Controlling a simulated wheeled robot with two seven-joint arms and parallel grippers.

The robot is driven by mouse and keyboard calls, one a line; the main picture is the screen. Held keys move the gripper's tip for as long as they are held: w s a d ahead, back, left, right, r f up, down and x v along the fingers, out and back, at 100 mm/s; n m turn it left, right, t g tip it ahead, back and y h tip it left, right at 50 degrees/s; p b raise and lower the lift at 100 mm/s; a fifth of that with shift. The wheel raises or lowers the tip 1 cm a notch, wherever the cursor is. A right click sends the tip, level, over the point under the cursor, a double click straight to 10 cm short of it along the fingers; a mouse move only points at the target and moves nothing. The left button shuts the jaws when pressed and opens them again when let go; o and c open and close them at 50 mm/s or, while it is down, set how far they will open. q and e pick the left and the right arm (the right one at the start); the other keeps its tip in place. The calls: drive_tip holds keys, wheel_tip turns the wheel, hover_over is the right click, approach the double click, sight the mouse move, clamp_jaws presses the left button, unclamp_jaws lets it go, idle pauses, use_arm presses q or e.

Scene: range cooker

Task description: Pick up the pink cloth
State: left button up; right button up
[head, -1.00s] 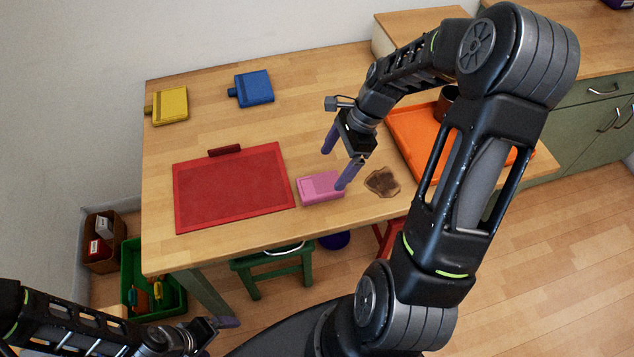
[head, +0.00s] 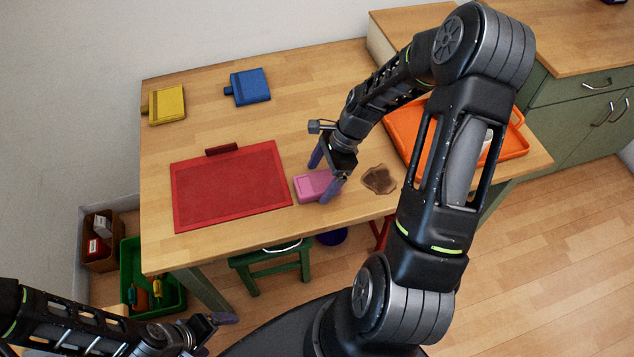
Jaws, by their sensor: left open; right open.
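The pink cloth (head: 309,187) is a small folded block on the wooden table, just right of the red mat. My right gripper (head: 324,178) is open and low over the cloth. One purple finger is at the cloth's far side and the other at its near right side. Whether the fingers touch it cannot be told, and part of the cloth is hidden behind the gripper. My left gripper (head: 213,334) is open at the bottom left, in front of the table and away from the cloth.
A red mat (head: 230,187) lies left of the cloth, and a brown toast-like piece (head: 379,180) lies to its right. An orange tray (head: 402,128) is at the right. Blue (head: 250,87) and yellow (head: 167,104) board-like items lie at the back left. A green stool (head: 272,262) stands below the table edge.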

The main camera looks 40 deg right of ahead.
drive_tip(key=shift+a+f, duration=0.2)
drive_tip(key=shift+f, duration=0.3)
drive_tip(key=shift+c, duration=0.3)
drive_tip(key=c, duration=1.4)
